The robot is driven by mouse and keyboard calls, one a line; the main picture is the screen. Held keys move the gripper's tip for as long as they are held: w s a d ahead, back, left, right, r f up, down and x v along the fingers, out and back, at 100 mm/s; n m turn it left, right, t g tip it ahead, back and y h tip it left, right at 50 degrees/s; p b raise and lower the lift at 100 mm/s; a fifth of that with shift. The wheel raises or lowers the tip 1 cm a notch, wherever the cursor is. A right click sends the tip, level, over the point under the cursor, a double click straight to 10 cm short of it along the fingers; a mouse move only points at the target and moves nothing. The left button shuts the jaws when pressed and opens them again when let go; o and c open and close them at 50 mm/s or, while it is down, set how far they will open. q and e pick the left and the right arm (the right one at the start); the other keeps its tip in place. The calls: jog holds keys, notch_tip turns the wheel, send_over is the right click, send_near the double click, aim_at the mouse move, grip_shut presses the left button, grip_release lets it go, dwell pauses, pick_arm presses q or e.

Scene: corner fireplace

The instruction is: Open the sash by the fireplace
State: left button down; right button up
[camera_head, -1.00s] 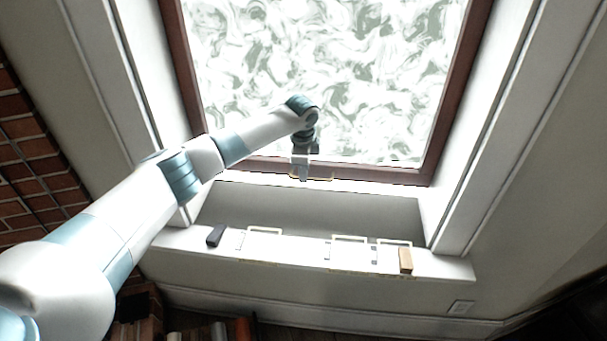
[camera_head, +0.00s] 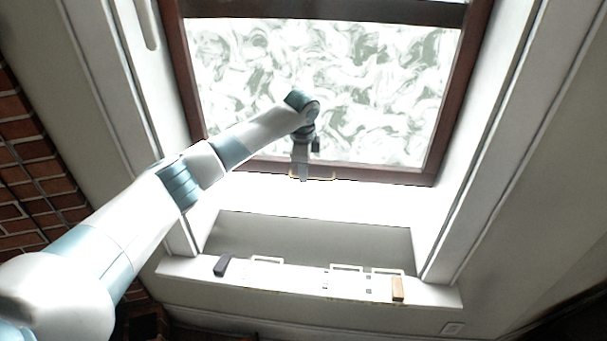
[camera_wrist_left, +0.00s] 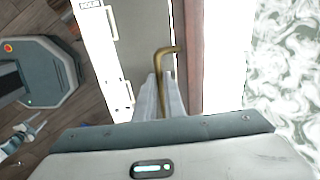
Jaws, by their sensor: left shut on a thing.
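The sash (camera_head: 320,90) has a red-brown frame around patterned, marbled glass. Its bottom rail (camera_head: 380,175) stands above the white sill, with a bright gap beneath. A brass handle (camera_head: 325,179) is fixed at the middle of this rail. My left gripper (camera_head: 302,176) is shut on the handle. In the left wrist view, the gripper's fingers (camera_wrist_left: 162,84) close around the bent brass handle (camera_wrist_left: 170,49) beside the brown rail. What looks like my right gripper (camera_wrist_left: 30,130) shows small at the lower left of that view, too small to read.
A white ledge (camera_head: 300,283) below the window carries a dark block (camera_head: 222,264), an orange-brown block (camera_head: 398,289) and pale frames. A brick wall (camera_head: 30,170) is at the left. White side casings (camera_head: 478,150) flank the window. Wooden floor (camera_wrist_left: 65,118) shows in the wrist view.

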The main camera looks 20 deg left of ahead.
pick_arm(q)
jog(key=shift+w+r, duration=0.15)
jog(key=shift+r, duration=0.15)
jog(key=c, duration=1.8)
grip_release()
jog(key=shift+c, duration=0.2)
jog(key=shift+f, duration=0.1)
jog(key=s+r+b, duration=0.3)
jog(key=r+b, duration=0.3)
jog(key=r, duration=1.1)
jog(key=shift+s+d, duration=0.2)
jog(key=shift+d, duration=0.15)
